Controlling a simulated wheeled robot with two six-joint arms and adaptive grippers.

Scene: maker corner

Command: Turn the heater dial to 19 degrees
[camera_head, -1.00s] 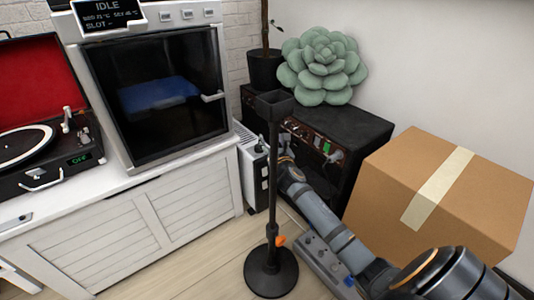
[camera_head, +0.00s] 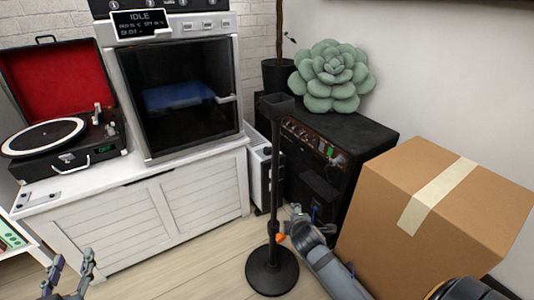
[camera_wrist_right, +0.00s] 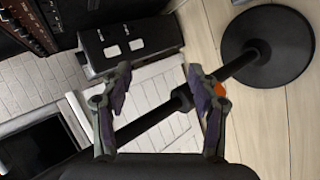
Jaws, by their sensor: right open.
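The heater (camera_head: 260,172) is a narrow white unit with a dark end panel, standing on the floor between the white cabinet and the black amplifier. The black stand partly hides it. My left gripper (camera_head: 73,264) is open and empty at the bottom left.
A black stand (camera_head: 272,268) with a round base and orange knob stands in front of the heater. The amplifier (camera_head: 350,140) and a cardboard box (camera_head: 400,240) crowd the right. A white cabinet (camera_head: 160,215) is at left. Floor before the cabinet is clear.

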